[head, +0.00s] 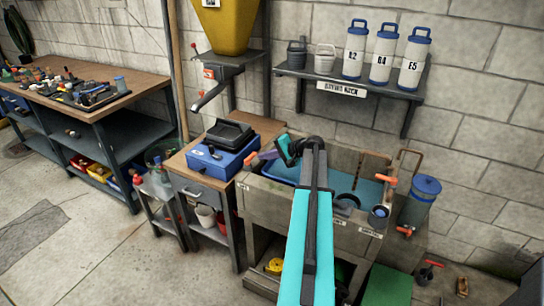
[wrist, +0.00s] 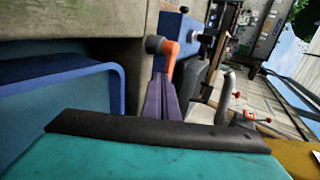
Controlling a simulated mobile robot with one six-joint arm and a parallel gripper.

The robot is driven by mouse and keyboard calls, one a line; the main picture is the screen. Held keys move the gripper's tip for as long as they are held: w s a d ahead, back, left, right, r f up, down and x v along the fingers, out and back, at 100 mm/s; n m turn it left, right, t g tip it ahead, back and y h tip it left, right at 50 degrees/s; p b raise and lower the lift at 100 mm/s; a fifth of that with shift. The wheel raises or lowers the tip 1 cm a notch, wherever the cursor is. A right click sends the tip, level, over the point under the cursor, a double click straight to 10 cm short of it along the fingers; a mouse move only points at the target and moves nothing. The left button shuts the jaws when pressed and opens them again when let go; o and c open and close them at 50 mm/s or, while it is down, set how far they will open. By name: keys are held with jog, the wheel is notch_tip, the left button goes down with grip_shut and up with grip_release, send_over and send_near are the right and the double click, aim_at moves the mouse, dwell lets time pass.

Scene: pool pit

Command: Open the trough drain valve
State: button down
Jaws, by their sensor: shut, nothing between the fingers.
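The stone trough (head: 268,191) stands in the middle of the head view, with a blue basin (head: 282,172) inside. An orange valve handle (head: 250,158) is at its left end, by the blue box. In the wrist view this orange handle (wrist: 170,58) has a grey round end. My gripper (head: 267,154) reaches left over the trough with its purple fingers shut and empty. In the wrist view, the gripper tips (wrist: 163,82) are just below the handle; I cannot tell whether they touch it. Another orange handle (head: 386,179) is on the trough's right end.
A blue box (head: 222,160) with a black top sits on the wooden cabinet left of the trough. A yellow hopper (head: 228,25) with a spout hangs above. A blue-lidded canister (head: 420,200) stands right of the trough. A wall shelf (head: 350,82) holds several containers.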

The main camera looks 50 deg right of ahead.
jog(key=shift+w+a, duration=0.15)
jog(key=shift+w, duration=0.55)
jog(key=shift+a, duration=0.25)
jog(key=shift+w+d, duration=0.1)
jog(key=shift+d, duration=0.05)
jog(key=shift+w, duration=0.1)
jog(key=shift+d+n+y, duration=0.1)
jog(key=shift+n+y, duration=0.2)
